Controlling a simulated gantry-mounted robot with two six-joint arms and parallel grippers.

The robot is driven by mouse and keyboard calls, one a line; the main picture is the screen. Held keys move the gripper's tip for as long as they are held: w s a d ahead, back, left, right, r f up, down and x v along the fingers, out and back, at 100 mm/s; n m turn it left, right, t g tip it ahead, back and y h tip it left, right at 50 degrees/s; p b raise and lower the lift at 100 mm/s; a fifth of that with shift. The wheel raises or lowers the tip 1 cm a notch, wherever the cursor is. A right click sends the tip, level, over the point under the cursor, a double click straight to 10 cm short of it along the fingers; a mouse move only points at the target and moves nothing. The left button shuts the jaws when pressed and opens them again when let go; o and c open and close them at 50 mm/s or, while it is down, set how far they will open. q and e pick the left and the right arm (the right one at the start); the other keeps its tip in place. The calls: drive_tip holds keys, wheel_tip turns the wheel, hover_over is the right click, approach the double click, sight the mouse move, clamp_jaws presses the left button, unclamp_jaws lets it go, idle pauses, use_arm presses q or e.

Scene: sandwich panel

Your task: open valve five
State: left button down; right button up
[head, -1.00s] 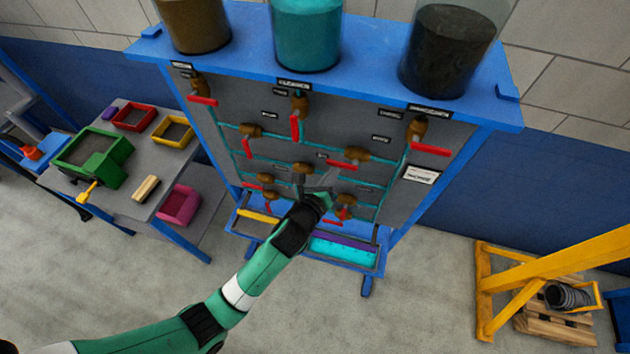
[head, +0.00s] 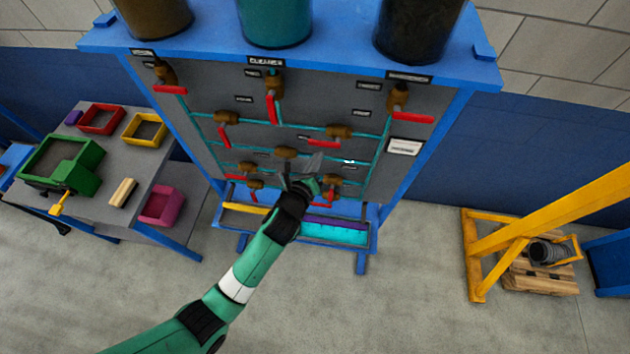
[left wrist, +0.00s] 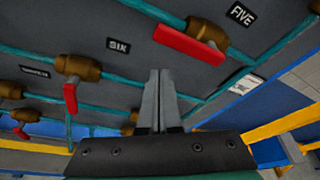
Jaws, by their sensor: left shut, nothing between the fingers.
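Valve five is a brown valve body (head: 339,131) with a red lever (head: 323,143), on the grey panel right of centre. In the left wrist view, the body (left wrist: 207,33) sits beside its FIVE label (left wrist: 241,14), and the red lever (left wrist: 188,45) lies roughly along the teal pipe. My left gripper (head: 305,167) is in front of the panel, below and left of valve five. In the left wrist view its fingers (left wrist: 158,88) are shut together and empty, below the lever and apart from it. My right gripper is not in view.
Valve six (left wrist: 78,67) is left of the fingers in the left wrist view, its red lever hanging down. Other red-levered valves surround it. Three tanks stand on the blue frame (head: 300,57). A table with bins (head: 100,119) is at left, a yellow frame (head: 470,255) at right.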

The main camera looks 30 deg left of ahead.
use_arm(q)
drive_tip(key=d+p+v, duration=0.1)
drive_tip(key=v, duration=0.8)
drive_tip(key=shift+d+p, duration=0.35)
drive_tip(key=shift+p, duration=0.05)
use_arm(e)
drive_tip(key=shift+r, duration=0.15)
use_arm(q)
drive_tip(key=shift+s, duration=0.15)
drive_tip(key=w+a+r+n+t+y+p, duration=0.15)
drive_tip(key=r+n+t, duration=0.25)
drive_tip(key=r, duration=1.6)
drive_tip(key=w+a+r+n+t+p, duration=0.1)
drive_tip(key=w+r+n+t+p, duration=0.3)
drive_tip(key=r, duration=1.6)
drive_tip(key=s+d+r+n+t+h, duration=0.2)
drive_tip(key=s+r+n, duration=0.4)
drive_tip(key=r+n, duration=0.3)
drive_tip(key=s+d+r+n+t+h+b, duration=0.1)
drive_tip(key=s+d+r+n+t+h, duration=0.1)
drive_tip(key=s+r+n+h, duration=0.3)
wheel_tip(320, 180, up, 4)
drive_tip(key=s+n+t, duration=0.1)
drive_tip(key=s+n, duration=0.1)
drive_tip(key=n, duration=0.2)
drive_tip(key=shift+d, duration=0.2)
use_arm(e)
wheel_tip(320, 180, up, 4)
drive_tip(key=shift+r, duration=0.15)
